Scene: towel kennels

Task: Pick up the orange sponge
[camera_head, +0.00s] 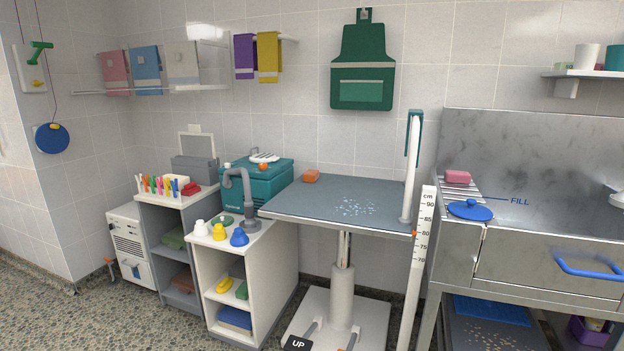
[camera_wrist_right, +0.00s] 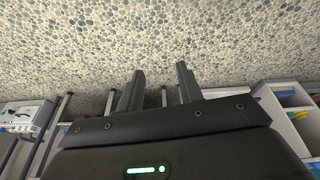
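My right gripper (camera_wrist_right: 160,72) shows only in the right wrist view. Its two dark fingers stand apart with nothing between them, over the pebbled floor. The sponge does not show in that view, and neither gripper shows in the head view. My left gripper is in neither view.
A teal box (camera_head: 262,184) stands left of the table. Pale blue bits (camera_head: 355,208) lie on the tabletop. A white post (camera_head: 410,170) rises at the table's right end, beside a cm scale (camera_head: 420,240). A pink sponge (camera_head: 458,177) sits by the steel tub.

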